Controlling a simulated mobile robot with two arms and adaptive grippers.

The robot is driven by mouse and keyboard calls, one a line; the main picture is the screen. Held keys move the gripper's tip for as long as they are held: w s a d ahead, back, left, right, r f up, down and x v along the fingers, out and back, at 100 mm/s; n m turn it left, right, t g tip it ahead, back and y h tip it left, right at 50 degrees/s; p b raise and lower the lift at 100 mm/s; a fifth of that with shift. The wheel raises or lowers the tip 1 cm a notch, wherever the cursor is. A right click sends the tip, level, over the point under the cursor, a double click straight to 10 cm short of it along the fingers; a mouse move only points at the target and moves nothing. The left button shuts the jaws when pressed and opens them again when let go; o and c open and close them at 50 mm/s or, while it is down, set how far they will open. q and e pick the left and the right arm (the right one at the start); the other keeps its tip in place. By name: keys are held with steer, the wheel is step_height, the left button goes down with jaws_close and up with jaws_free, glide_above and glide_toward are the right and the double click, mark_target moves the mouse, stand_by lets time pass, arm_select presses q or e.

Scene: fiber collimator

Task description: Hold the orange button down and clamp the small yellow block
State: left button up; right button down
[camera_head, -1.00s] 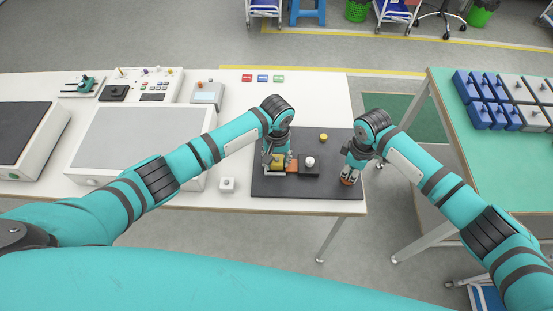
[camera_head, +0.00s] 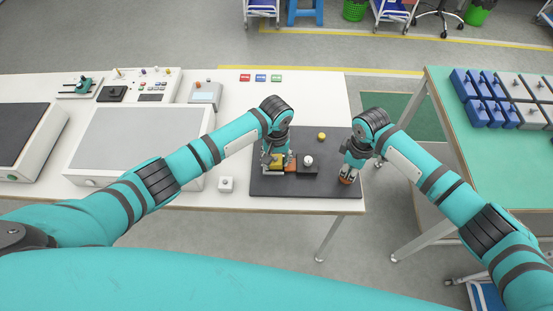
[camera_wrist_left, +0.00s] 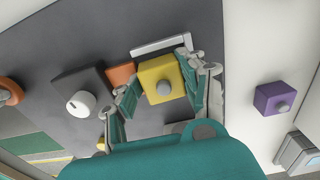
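A pale bar (camera_wrist_left: 160,46) and an orange piece (camera_wrist_left: 121,75) are beside the block. My right gripper (camera_head: 346,175) points down onto the orange button (camera_head: 346,180) at the mat's right edge; its fingertips are too small to judge. Part of the orange button (camera_wrist_left: 10,90) shows at the wrist view's left edge.
A black block with a white knob (camera_head: 308,161) stands right of the yellow block. A small yellow round thing (camera_head: 321,137) lies behind. Left of the mat (camera_head: 300,189) is a small box (camera_head: 226,184), purple in the wrist view (camera_wrist_left: 273,98). The mat's back part is largely clear.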

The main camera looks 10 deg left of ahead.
arm_select(q)
steer(key=o, duration=0.5)
steer(key=shift+s+a+f, duration=0.2)
steer(key=shift+s+f, duration=0.05)
steer(key=shift+f, duration=0.4)
steer(key=shift+c, duration=0.2)
arm_select(e)
steer(key=shift+w+d+f, duration=0.1)
steer(key=shift+w+f, duration=0.05)
steer(key=shift+f, duration=0.05)
arm_select(q)
steer(key=shift+r, duration=0.15)
steer(key=o, duration=0.7)
steer(key=shift+a+r, duration=0.1)
steer(key=shift+c, duration=0.2)
arm_select(e)
steer(key=shift+a+r, duration=0.1)
steer(key=shift+a, duration=0.1)
arm_select(q)
steer(key=shift+w, duration=0.1)
steer(key=shift+r, duration=0.15)
